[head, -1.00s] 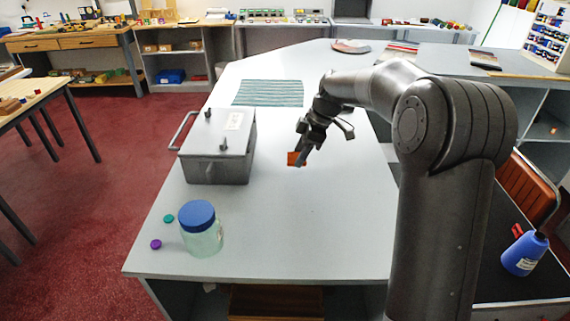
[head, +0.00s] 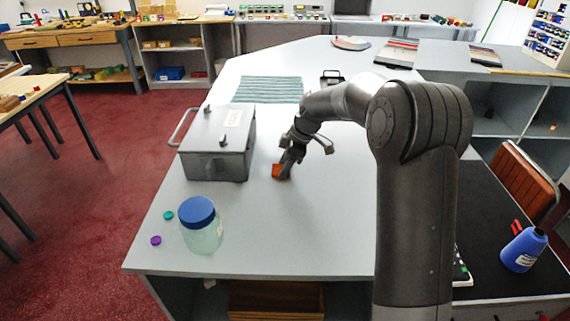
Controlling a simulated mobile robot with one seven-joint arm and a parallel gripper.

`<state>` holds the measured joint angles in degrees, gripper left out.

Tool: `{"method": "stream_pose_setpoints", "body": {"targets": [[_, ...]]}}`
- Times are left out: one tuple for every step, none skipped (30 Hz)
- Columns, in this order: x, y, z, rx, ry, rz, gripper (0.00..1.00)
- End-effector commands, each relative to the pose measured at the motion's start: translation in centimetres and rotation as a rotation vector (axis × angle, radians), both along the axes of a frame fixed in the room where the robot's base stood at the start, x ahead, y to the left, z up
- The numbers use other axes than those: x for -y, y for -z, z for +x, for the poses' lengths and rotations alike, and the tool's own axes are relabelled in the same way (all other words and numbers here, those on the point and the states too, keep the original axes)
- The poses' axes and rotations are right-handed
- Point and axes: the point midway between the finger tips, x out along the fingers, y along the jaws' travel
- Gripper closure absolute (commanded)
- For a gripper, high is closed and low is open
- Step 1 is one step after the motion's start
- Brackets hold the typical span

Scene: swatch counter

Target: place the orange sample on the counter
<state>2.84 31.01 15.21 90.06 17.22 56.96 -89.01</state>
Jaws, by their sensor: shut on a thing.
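The orange sample (head: 276,171) is a small flat orange piece, partly hidden behind my fingers. My gripper (head: 284,169) is shut on it, pointing down over the grey counter (head: 290,230), to the right of the grey metal box. The sample is at or very close to the counter surface; I cannot tell whether it touches.
The grey lidded box (head: 218,145) stands left of my gripper. A blue-lidded jar (head: 202,228) stands near the front left, beside a teal disc (head: 168,215) and a purple disc (head: 155,240). A striped mat (head: 268,91) lies behind. The front middle of the counter is clear.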

Motion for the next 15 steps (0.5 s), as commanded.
{"method": "stream_pose_setpoints", "body": {"targets": [[0.01,0.21,-0.02,-0.001,0.000,0.000,0.72],[0.01,0.19,-0.02,-0.001,0.000,0.000,0.50],[0.01,0.17,-0.02,-0.001,0.000,0.000,0.46],[0.01,0.17,-0.01,-0.001,0.000,0.000,0.44],[0.01,0.17,-0.01,-0.001,0.000,0.000,0.41],[0.01,0.17,-0.01,-0.001,0.000,0.000,0.38],[0.01,0.17,-0.01,-0.001,0.000,0.000,0.36],[0.01,0.17,-0.01,-0.001,0.000,0.000,0.33],[0.01,0.16,-0.01,-0.001,0.000,0.000,0.30],[0.01,0.16,-0.01,-0.001,0.000,0.000,0.29],[0.01,0.16,-0.01,-0.001,0.000,0.000,0.29],[0.01,0.16,-0.01,-0.001,0.000,0.000,0.29],[0.01,0.16,-0.01,-0.001,0.000,0.000,0.29],[0.02,0.16,-0.01,-0.001,0.000,0.000,0.29],[0.01,0.16,-0.01,-0.001,0.000,0.000,0.29]]}}
